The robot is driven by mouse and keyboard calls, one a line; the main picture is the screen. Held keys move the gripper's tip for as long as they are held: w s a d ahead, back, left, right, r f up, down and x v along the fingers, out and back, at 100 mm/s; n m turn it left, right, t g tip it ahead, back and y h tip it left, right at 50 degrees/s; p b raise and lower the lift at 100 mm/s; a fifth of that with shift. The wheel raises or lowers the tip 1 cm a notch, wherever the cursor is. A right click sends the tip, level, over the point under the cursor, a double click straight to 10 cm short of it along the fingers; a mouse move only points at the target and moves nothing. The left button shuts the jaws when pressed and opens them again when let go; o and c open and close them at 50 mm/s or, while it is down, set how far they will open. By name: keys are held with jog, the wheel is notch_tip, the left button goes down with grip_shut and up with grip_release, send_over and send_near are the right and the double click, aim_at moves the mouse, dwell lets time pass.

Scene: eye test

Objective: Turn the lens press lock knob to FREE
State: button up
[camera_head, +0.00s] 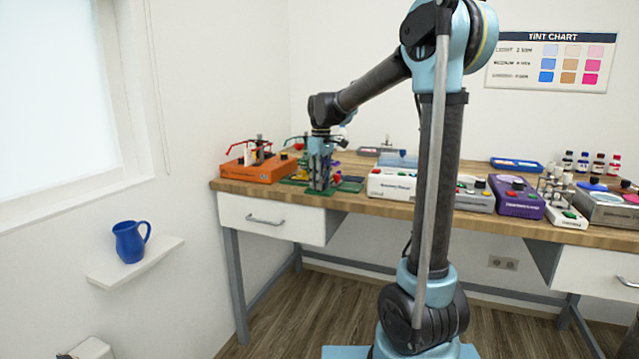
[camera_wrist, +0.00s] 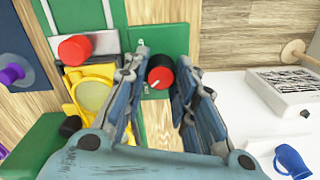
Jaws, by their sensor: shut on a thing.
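The lens press shows in the wrist view as a green base (camera_wrist: 165,38) with a yellow lens holder (camera_wrist: 92,92) and a red round cap (camera_wrist: 75,48) on a metal block. Its lock knob (camera_wrist: 160,77) is dark-sided with a red top and a short white line pointing to the lower left. My gripper (camera_wrist: 162,62) is around the knob, a finger on each side, and shut on it. No FREE label can be read. In the head view my gripper (camera_head: 319,186) points down over the green press, hiding most of it and the knob.
An orange device (camera_head: 258,171) with red levers stands left of the press on the wooden bench. A white device (camera_head: 391,186) stands close on its right, with more devices and bottles beyond. A blue jug (camera_head: 130,241) sits on a wall shelf (camera_head: 110,275) at left.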

jog(key=shift+w+d+n, duration=0.1)
jog(key=shift+n, duration=0.4)
jog(key=o, duration=1.1)
jog(key=shift+w+r, duration=0.2)
jog(key=shift+r, duration=3.75)
jog(key=shift+d, duration=0.1)
